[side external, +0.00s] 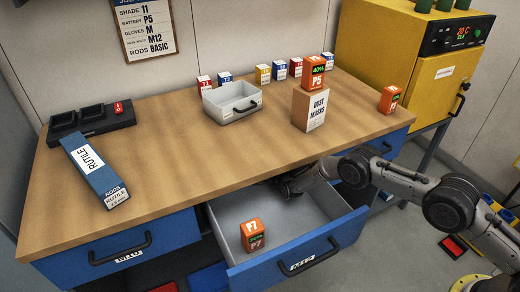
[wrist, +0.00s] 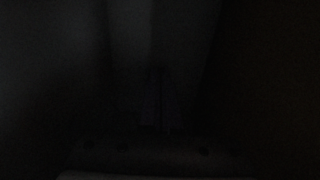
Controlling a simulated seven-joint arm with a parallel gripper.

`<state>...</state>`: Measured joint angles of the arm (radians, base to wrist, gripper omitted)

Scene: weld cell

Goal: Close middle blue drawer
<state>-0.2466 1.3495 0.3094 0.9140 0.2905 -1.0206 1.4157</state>
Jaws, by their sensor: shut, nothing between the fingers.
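The middle blue drawer (side external: 300,262) is pulled far out from under the wooden bench in the side view. Its label is partly hidden by the black bar handle (side external: 312,262). An orange box marked P7 (side external: 252,236) stands inside it, toward the front left. My gripper (side external: 286,190) is at the back right of the drawer's opening, close under the bench edge, with its fingers largely hidden. It is shut and holds nothing. The wrist view is almost black; only faint outlines show there, including a dim vertical shape (wrist: 158,100) that I cannot make out.
The bench top (side external: 170,150) holds a grey bin (side external: 232,103), a dust mask box (side external: 309,108), a blue rod box (side external: 95,170) and several small boxes. A blue drawer (side external: 120,250) at left is shut. A yellow cabinet (side external: 400,65) stands at the right.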

